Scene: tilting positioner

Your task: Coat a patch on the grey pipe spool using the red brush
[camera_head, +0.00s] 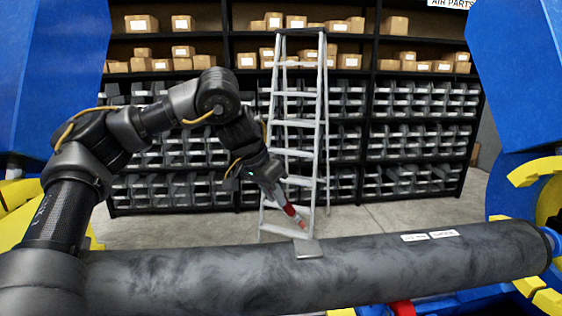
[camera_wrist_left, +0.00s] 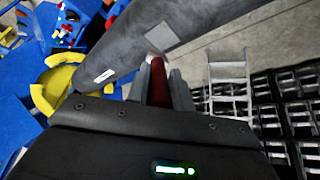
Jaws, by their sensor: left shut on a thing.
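The grey pipe spool (camera_head: 430,265) lies across the front of the head view, mottled dark grey, with a lighter flat grey patch (camera_head: 308,248) on its upper side near the middle. The left gripper (camera_head: 280,196) is shut on the red brush (camera_head: 291,211). The brush points down toward the pipe, its tip just above and behind the patch in the head view; I cannot tell whether it touches. In the left wrist view the red brush (camera_wrist_left: 159,85) stands between the fingers, pointing at the pipe spool (camera_wrist_left: 130,42), with the patch (camera_wrist_left: 160,34) beyond its tip. The right gripper is not in view.
Blue positioner frames (camera_head: 520,70) with yellow curved parts (camera_head: 535,172) stand at both ends of the pipe. A grey stepladder (camera_head: 297,130) stands behind it, before shelves of bins and boxes (camera_head: 425,130). Concrete floor (camera_head: 400,215) lies open between pipe and shelves.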

